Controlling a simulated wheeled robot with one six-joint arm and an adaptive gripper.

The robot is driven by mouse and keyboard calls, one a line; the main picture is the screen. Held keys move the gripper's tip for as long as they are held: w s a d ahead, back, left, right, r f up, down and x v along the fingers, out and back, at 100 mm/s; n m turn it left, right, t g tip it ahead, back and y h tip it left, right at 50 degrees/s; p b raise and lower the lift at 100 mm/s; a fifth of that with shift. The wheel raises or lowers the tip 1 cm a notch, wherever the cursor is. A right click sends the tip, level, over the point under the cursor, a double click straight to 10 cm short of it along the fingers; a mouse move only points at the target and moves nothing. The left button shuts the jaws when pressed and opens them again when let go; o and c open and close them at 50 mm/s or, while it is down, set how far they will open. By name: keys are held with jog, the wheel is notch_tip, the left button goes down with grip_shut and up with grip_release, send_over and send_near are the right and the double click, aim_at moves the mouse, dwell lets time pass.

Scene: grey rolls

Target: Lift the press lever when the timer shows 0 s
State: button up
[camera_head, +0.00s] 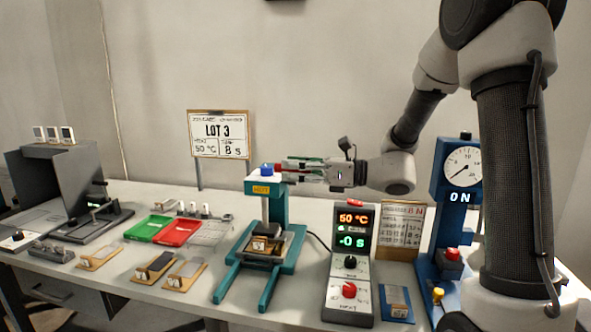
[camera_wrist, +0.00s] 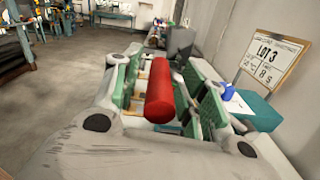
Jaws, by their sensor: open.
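The teal press (camera_head: 278,207) stands on the bench with a HOT label and a blue knob on its head. Its lever has a red grip (camera_head: 277,168), which shows in the wrist view as a red cylinder (camera_wrist: 160,92). My gripper (camera_head: 289,168) is open at the height of the press head, with the red grip between its green-padded fingers. Gaps show beside the grip in the wrist view; I cannot tell whether either finger touches it. The timer (camera_head: 351,241) reads -0 s in green, under 50 °C in orange.
A LOT 3 card (camera_head: 218,134) behind the press reads 50 °C and 8 s. Green (camera_head: 149,229) and red (camera_head: 179,233) trays and several small plates lie left of the press.

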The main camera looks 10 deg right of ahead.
grip_shut()
jog(key=shift+w+d+r, duration=0.1)
jog(key=shift+w+r, duration=0.15)
jog(key=shift+r, duration=0.2)
jog(key=w+d+r+m, duration=0.3)
jog(key=w, duration=0.4)
jog(key=w+d+r+m, duration=0.3)
jog(key=w+r+m, duration=0.1)
jog(key=w, duration=0.3)
jog(key=w+d+r+m, duration=0.3)
jog(key=w+m, duration=0.1)
jog(key=w, duration=0.3)
jog(key=shift+w+r, duration=0.2)
jog(key=shift+m, duration=0.3)
